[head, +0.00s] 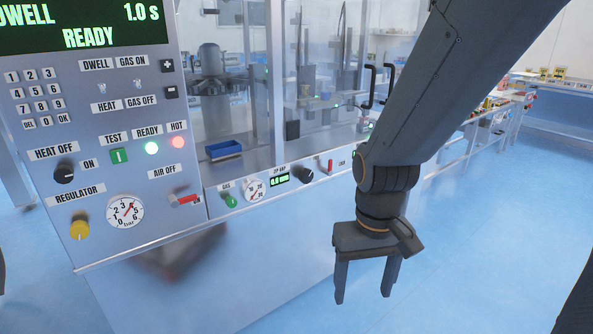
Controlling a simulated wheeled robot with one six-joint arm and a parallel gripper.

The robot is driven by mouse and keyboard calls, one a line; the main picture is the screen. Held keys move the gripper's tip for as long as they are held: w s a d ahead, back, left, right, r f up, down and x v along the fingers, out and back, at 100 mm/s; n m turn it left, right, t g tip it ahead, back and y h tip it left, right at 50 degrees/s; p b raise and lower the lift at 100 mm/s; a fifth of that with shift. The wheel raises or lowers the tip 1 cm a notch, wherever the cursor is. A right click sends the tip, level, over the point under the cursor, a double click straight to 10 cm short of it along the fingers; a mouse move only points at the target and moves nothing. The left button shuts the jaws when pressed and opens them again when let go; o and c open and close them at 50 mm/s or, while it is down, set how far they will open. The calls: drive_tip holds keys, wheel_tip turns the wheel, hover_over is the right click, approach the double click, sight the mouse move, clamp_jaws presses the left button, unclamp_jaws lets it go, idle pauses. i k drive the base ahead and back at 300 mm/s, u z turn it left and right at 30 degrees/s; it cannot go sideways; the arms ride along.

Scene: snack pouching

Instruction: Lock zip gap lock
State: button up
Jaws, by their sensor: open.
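The zip gap controls sit on the low sloped strip of the machine's front. A small green display (280,180) under a "ZIP GAP"-like label shows a reading too small to make out surely. A black knob (306,174) is to its right. A small red lever (330,166) stands about upright right of the knob, beside a tiny label that I cannot read clearly. My gripper (363,296) hangs with its fingers pointing down, open and empty. It is in front of the machine, lower and to the right of the red lever in the picture, apart from it.
A large control panel (75,140) with keypad, knobs, gauge and a red air valve handle (185,200) is at left. The gas gauge (254,190) and green knob (229,200) share the strip. A clear guard with black handles (371,88) stands behind. Blue floor at right is free.

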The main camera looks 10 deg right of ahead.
sight(328, 172)
drive_tip(key=u, duration=0.75)
drive_tip(key=i, duration=0.35)
drive_tip(key=z, duration=1.05)
